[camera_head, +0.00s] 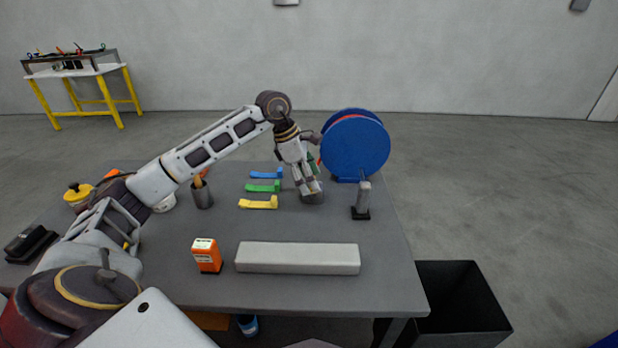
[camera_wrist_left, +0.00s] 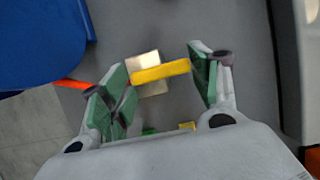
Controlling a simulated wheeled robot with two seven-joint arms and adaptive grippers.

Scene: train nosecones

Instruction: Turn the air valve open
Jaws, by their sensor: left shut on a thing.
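The air valve shows in the left wrist view as a yellow handle (camera_wrist_left: 160,72) lying across a pale metallic block (camera_wrist_left: 147,88). My right gripper is in neither view.
The blue reel (camera_head: 355,146) stands close behind my left gripper. Blue (camera_head: 265,173), green (camera_head: 262,187) and yellow (camera_head: 258,203) levers lie to its left. A small dark-based post (camera_head: 361,201) stands to its right. A long grey block (camera_head: 297,258) and orange box (camera_head: 207,256) are nearer.

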